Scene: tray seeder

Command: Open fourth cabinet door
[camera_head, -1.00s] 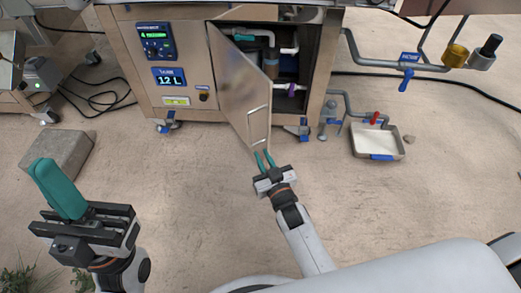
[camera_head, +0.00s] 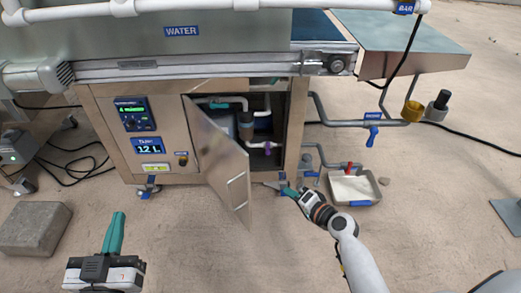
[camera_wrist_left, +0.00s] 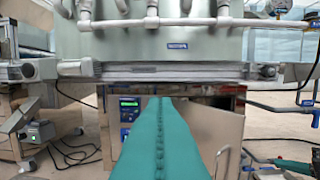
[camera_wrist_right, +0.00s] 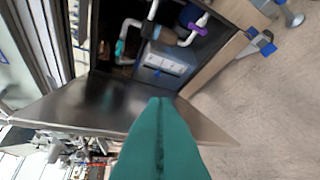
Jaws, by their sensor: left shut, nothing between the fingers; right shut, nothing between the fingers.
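The cabinet door (camera_head: 220,160) stands part open, swung out toward me, with a bar handle (camera_head: 237,190) on its outer face. The cabinet inside (camera_head: 258,120) shows pipes and a dark filter. My right gripper (camera_head: 282,188) is shut and empty, low in front of the opening, to the right of the door's free edge. In the right wrist view its teal fingers (camera_wrist_right: 162,135) overlap the door's inner face (camera_wrist_right: 110,105); contact cannot be told. My left gripper (camera_head: 113,232) is shut and empty over the floor at the lower left. Its fingers (camera_wrist_left: 160,140) point toward the machine.
A control panel (camera_head: 133,113) is left of the door. A water tank and conveyor (camera_head: 170,70) overhang the cabinet. A tray (camera_head: 354,188) and drain pipes stand right of my right gripper. A stone block (camera_head: 33,228) lies at left. The middle floor is clear.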

